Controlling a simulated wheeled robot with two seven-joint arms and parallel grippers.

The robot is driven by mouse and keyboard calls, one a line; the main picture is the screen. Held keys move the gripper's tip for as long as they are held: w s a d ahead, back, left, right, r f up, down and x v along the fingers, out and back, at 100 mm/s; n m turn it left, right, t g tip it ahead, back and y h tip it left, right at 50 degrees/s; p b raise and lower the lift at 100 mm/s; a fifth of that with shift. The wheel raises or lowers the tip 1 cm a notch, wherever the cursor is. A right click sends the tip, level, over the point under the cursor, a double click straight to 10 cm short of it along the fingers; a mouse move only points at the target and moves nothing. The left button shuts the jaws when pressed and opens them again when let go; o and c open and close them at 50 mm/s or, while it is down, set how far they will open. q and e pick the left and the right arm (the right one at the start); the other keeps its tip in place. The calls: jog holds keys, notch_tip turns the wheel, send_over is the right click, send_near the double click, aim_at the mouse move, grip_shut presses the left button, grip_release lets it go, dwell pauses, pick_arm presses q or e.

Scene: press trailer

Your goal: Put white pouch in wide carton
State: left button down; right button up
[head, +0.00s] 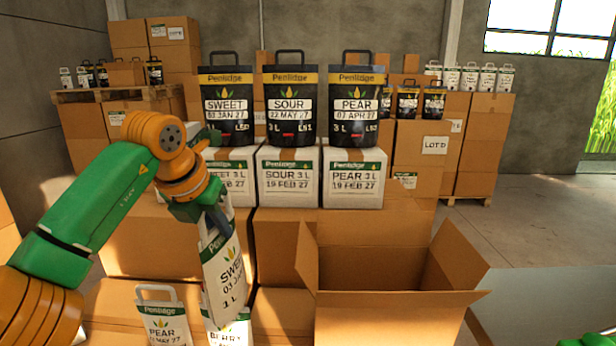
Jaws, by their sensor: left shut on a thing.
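My left gripper (208,205) is shut on a white pouch (224,272) labelled "SWEET", "1 L". The pouch hangs tilted below the gripper, in front of the stacked boxes and left of the wide carton. The wide carton (395,318) is open with its flaps spread, at the lower right of centre. Its inside shows only in part, and the bottom is hidden. Two more white pouches, one labelled "PEAR" (163,322) and one labelled "BERRY" (230,335), stand at the bottom left. My right gripper is not in view; only a bit of green shows at the bottom right corner.
Stacked cartons (432,150) and small pouches fill the background. Floor is clear at right.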

pick_arm(q)
jog(key=shift+s+f+m+h, duration=0.25)
jog(key=shift+s+m+h, duration=0.05)
jog(key=shift+s+m, duration=0.35)
jog(key=s+f+m+g+y, duration=0.1)
jog(key=s+f+m+g, duration=0.5)
jog(key=m, duration=1)
jog(key=s+f+m+g, duration=0.5)
jog(key=s+f+m, duration=0.5)
jog(key=s+m, duration=0.5)
jog(key=shift+s+f+m+g+y, duration=0.2)
jog(key=shift+f+m+g+y, duration=0.2)
jog(key=shift+m, duration=0.55)
notch_tip(320, 180, down, 6)
jog(key=b, duration=0.6)
